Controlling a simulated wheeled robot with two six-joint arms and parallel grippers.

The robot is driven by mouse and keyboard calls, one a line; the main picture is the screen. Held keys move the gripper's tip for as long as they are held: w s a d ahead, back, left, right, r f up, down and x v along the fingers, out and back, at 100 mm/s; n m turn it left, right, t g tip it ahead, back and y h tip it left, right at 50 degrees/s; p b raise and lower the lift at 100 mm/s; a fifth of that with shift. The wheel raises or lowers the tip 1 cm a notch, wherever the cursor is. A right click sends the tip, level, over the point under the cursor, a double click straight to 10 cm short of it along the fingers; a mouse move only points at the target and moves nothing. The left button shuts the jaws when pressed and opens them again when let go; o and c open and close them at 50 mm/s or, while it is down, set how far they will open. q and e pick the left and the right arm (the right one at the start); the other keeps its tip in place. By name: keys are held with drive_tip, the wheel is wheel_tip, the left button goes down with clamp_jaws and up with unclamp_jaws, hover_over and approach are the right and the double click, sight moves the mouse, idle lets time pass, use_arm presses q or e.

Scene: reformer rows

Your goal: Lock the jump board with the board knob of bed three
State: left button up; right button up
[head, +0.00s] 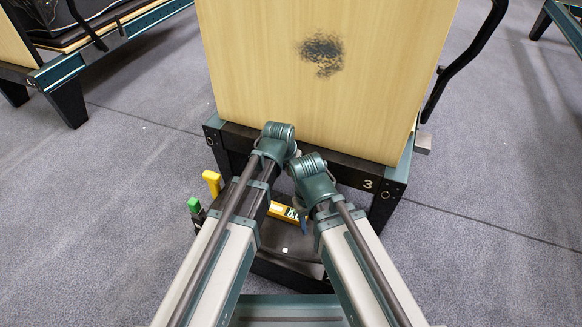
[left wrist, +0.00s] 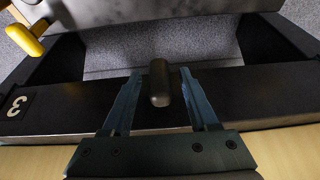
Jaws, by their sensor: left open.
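The jump board (head: 330,70) is an upright pale wooden panel with a dark scuffed patch, at the end of bed three in the head view. Its wood also shows at the bottom of the left wrist view (left wrist: 30,160). The black end rail (left wrist: 80,102) carries a white 3. The board knob (left wrist: 160,83) is a short dark rounded grip at the rail. My left gripper (left wrist: 161,74) is open, with one finger on each side of the knob and gaps between. In the head view my arm links hide the knob and both grippers.
A yellow handle (head: 212,182) and a green-topped handle (head: 194,204) stand left of my arms, low by the frame. A yellow bar with digits (head: 285,212) lies partly behind my arms. A black curved bar (head: 465,62) is at the right. Grey floor (head: 110,200) is open on the left.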

use_arm(q)
drive_tip(key=shift+r, duration=0.15)
drive_tip(key=p+v, duration=1.2)
drive_tip(key=v, duration=0.1)
drive_tip(key=shift+s+r+p, duration=0.2)
drive_tip(key=shift+r+p, duration=0.05)
drive_tip(key=shift+p, duration=0.1)
drive_tip(key=s+a+r+g+y+p, duration=0.2)
drive_tip(key=s+r+p, duration=0.15)
drive_tip(key=s, duration=0.35)
drive_tip(key=s+a+r+g+y+p, duration=0.1)
drive_tip(key=s+a+r+g+p, duration=0.2)
drive_tip(key=s, duration=0.4)
wheel_tip(320, 180, up, 37)
drive_tip(key=p, duration=3.8)
drive_tip(key=shift+d+n+t, duration=0.3)
drive_tip(key=shift+n, duration=0.1)
drive_tip(key=shift+s+f, duration=0.1)
drive_tip(key=shift+f, duration=0.05)
